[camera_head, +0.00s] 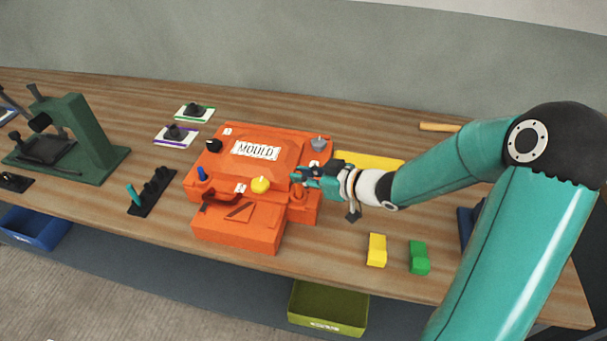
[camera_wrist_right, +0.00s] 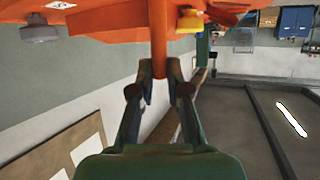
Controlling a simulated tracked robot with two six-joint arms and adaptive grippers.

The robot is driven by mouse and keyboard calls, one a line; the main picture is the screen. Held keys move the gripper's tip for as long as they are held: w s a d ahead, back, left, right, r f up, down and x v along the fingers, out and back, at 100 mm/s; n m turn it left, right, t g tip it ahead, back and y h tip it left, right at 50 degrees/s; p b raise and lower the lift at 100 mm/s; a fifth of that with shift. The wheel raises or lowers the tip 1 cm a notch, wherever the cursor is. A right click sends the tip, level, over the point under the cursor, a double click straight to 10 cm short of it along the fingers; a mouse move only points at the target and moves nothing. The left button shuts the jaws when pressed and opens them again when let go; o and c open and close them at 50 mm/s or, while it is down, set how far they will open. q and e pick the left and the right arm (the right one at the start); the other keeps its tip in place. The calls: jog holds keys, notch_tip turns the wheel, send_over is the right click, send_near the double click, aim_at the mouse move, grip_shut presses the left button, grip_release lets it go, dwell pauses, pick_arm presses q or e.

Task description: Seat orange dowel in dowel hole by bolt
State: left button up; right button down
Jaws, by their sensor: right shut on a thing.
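The orange mould (camera_head: 222,160) with a white MOULD label stands in the middle of the bench. My right gripper (camera_head: 302,177) is at the mould's right front corner. In the right wrist view the gripper (camera_wrist_right: 160,80) is shut on the orange dowel (camera_wrist_right: 158,45). The dowel's far end meets the orange of the mould (camera_wrist_right: 110,15) in that view; I cannot tell whether it is in a hole. The hole itself is hidden. A grey knob (camera_head: 318,144), a yellow knob (camera_head: 260,184) and a blue peg (camera_head: 202,174) stand on the mould. My left gripper is not in view.
A green press (camera_head: 85,135) and a black rack (camera_head: 152,192) with a teal peg are to the left. Yellow (camera_head: 376,250) and green (camera_head: 418,258) blocks lie right of the mould. A yellow strip (camera_head: 370,161) lies behind my gripper. An olive bin (camera_head: 328,308) is below the front edge.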

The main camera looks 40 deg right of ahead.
aim_at(301, 187)
jog(key=shift+f+b, duration=1.8)
jog(key=shift+f, duration=0.35)
jog(key=c, duration=1.1)
grip_release()
jog(key=shift+o, duration=0.2)
jog(key=v, duration=1.2)
